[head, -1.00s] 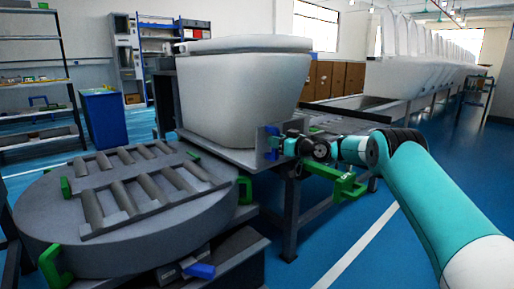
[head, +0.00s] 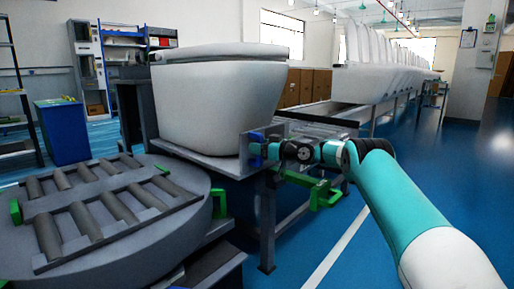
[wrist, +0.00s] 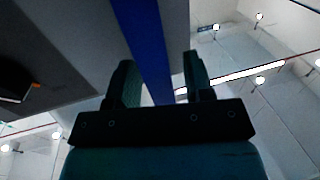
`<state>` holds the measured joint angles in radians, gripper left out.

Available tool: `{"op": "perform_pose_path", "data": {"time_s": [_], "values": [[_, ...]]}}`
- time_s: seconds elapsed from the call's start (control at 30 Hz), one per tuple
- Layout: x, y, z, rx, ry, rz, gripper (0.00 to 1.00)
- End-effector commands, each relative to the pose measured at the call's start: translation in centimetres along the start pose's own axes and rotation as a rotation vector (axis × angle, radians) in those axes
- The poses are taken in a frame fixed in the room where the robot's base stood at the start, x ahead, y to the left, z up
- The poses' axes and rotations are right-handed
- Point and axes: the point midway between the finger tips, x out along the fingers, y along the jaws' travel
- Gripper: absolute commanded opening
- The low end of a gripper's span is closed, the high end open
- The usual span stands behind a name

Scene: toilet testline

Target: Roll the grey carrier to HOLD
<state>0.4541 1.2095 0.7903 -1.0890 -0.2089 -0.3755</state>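The grey carrier (head: 212,165) is a flat slab under a large white toilet (head: 215,105) on a line table in the head view. A small grey upright plate with a blue handle (head: 256,136) is at its right end. My gripper (head: 263,150) is at this handle, reaching in from the right. In the wrist view, the blue handle bar (wrist: 148,50) passes between the two fingers of my gripper (wrist: 160,75). The fingers stand apart, with a gap showing to the right of the bar. Contact with the left finger is unclear. No HOLD label is readable.
A round grey turntable with rollers (head: 160,228) stands at the front left. Green brackets (head: 318,190) stick out below my forearm. The line continues to more white toilets (head: 375,80) at the back right. A blue bin (head: 62,130) stands at left. Blue floor at right is open.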

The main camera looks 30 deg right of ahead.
Motion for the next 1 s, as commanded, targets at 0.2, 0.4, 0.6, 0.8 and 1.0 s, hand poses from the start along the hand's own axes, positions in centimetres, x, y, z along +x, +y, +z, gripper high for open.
{"op": "perform_pose_path", "data": {"time_s": [0.2,0.4,0.6,0.8,1.0], "values": [[-0.1,0.1,0.0,0.000,0.000,0.001,0.48],[-1.1,0.1,-0.1,0.003,-0.002,0.002,0.48],[-4.4,0.1,-0.3,0.003,-0.002,0.002,0.48],[-6.9,0.0,-0.1,0.002,-0.001,0.000,0.48],[-7.4,-0.1,0.0,0.000,0.000,-0.001,0.48]]}}
